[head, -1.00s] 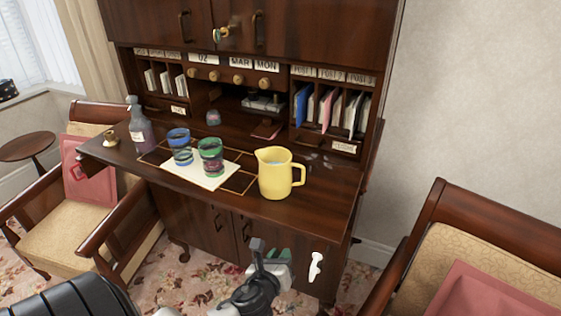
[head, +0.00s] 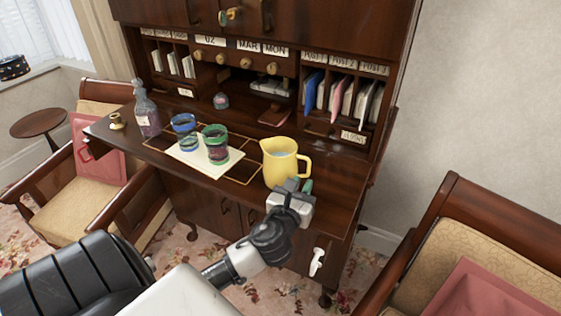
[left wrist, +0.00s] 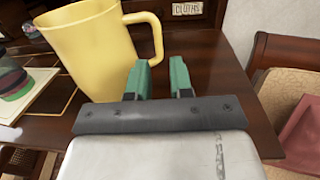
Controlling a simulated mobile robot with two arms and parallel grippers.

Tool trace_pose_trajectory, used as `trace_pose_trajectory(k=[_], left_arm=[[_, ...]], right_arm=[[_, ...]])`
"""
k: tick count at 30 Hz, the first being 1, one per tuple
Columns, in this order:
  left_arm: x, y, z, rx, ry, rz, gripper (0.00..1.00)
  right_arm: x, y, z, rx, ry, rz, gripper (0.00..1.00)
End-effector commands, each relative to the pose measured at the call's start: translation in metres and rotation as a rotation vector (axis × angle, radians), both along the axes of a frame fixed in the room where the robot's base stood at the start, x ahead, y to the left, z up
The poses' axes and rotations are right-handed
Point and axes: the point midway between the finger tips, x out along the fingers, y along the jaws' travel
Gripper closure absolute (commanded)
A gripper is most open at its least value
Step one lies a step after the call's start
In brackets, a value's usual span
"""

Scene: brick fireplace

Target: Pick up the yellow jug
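The yellow jug (head: 278,166) stands upright on the right part of the desk's wooden writing surface, its handle on its right side. My left gripper (head: 295,186) is at the desk's front edge, just in front of the jug. In the left wrist view its two green fingers (left wrist: 160,72) are apart with nothing between them. The handle is just beyond the fingertips, nearer the left finger; I cannot tell whether they touch. My right gripper is not in view.
A blue-banded glass (head: 184,132) and a green-banded glass (head: 215,146) stand on a pale sheet (head: 190,160) left of the jug. A spray bottle (head: 147,112) is farther left. Armchairs flank the desk, one at left (head: 75,205) and one at right (head: 440,240).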

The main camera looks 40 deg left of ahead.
Motion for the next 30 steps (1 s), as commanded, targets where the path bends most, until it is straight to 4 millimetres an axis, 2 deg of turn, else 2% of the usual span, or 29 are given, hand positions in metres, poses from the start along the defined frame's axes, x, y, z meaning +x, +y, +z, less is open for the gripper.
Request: trace_pose_trajectory(k=[1,4,12,20,24,30], left_arm=[[0.004,0.001,0.001,-0.001,-0.001,0.0,0.79],[0.014,0.005,0.003,-0.002,-0.001,0.002,0.79],[0.048,0.016,0.001,-0.002,0.0,0.001,0.79],[0.051,0.016,-0.001,-0.002,0.0,-0.001,0.79],[0.051,0.016,-0.001,-0.002,0.0,-0.001,0.99],[0.051,0.016,-0.001,-0.002,-0.001,-0.001,1.0]], right_arm=[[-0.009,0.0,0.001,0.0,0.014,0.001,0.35],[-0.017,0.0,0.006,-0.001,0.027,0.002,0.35],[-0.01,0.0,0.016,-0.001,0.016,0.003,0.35],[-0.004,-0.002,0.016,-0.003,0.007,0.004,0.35],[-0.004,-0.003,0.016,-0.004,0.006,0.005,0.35],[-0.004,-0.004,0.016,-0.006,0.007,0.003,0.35]])
